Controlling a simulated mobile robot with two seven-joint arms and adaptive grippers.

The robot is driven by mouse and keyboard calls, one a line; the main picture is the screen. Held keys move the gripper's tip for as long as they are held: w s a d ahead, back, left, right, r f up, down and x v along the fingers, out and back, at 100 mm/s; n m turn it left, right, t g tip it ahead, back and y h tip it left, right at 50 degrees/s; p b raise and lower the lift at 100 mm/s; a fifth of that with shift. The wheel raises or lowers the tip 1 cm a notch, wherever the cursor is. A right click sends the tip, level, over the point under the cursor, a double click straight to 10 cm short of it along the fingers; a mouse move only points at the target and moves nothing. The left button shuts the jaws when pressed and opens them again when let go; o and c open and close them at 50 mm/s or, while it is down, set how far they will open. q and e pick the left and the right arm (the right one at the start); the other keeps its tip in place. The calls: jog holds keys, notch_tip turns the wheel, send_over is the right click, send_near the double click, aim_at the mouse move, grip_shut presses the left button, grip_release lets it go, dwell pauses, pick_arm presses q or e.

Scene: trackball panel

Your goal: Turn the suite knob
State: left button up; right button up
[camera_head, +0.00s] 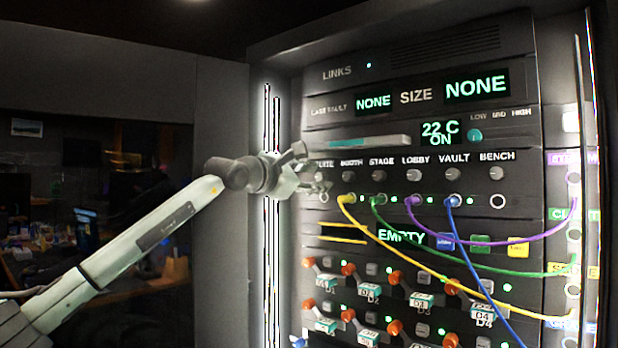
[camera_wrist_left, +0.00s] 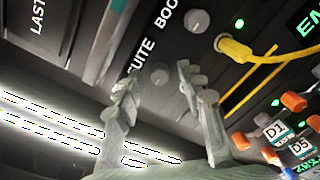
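The suite knob (camera_wrist_left: 159,73) is a small round grey knob on the dark panel, beside the partly cut-off label ending in "UITE". In the head view my left gripper covers most of it and its label. My left gripper (camera_head: 311,169) reaches the panel's upper left from the left. In the left wrist view its two grey fingers (camera_wrist_left: 158,84) are spread, one on each side of the knob, with visible gaps. I cannot tell how deep the fingertips reach around it. My right gripper is not in view.
The booth knob (camera_head: 348,176) is just right, in a row ending at the bench knob (camera_head: 496,173). A yellow cable (camera_head: 390,243) plugs in below the booth knob; green, purple and blue cables hang further right. Orange-tipped switches (camera_head: 347,268) fill the lower panel. A bright light strip (camera_head: 271,240) stands left.

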pick_arm(q)
jog(key=v, duration=1.2)
